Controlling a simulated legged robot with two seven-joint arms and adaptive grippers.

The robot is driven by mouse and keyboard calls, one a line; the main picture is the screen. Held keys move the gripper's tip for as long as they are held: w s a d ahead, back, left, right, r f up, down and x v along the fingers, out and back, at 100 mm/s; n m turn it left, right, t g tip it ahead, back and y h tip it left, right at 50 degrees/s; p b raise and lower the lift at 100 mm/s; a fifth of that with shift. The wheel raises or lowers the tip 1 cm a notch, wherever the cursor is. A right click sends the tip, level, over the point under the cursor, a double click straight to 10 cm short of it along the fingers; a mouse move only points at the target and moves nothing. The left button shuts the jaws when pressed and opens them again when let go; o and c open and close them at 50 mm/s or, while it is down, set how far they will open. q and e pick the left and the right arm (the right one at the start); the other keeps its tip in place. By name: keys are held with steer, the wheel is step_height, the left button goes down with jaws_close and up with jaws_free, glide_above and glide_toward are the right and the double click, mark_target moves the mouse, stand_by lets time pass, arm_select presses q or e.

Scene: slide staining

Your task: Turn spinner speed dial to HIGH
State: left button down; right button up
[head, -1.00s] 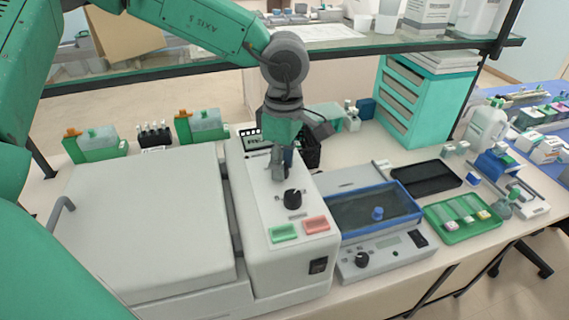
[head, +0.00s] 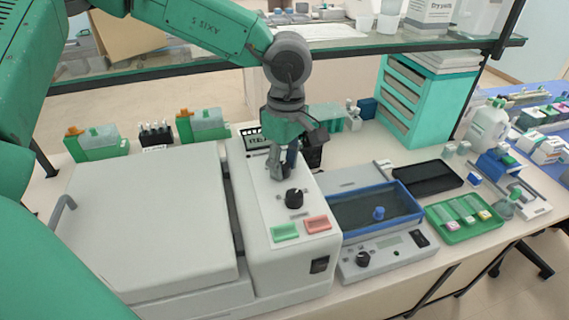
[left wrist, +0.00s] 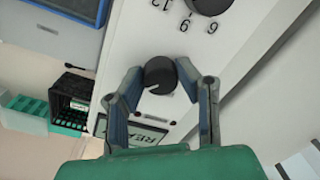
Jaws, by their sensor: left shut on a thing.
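The spinner (head: 150,215) is a large pale box with a closed lid and a control panel (head: 275,215) on its right side. My left gripper (head: 286,172) points down at the panel, behind a black dial (head: 293,197). In the left wrist view its fingers (left wrist: 160,72) are shut on a small black knob (left wrist: 158,78), one finger on each side. The knob has a pale pointer line; no HIGH marking is readable around it. The larger numbered dial (left wrist: 209,4) is farther up that view, apart from the fingers. My right gripper is not in view.
A green button (head: 284,232) and a red button (head: 317,224) are at the panel's front. A small display (left wrist: 140,135) is close to the fingers. A blue-rimmed tray device (head: 378,186) stands to the right.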

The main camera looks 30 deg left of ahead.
mark_target(285, 162)
arm_select(q)
steer(key=c, duration=1.2)
jaws_free()
steer(key=shift+a+f, duration=0.1)
steer(key=shift+w, duration=0.2)
steer(key=shift+a, duration=0.1)
steer(key=r, duration=1.1)
steer(key=shift+w+r, duration=0.35)
steer(key=shift+w, duration=0.05)
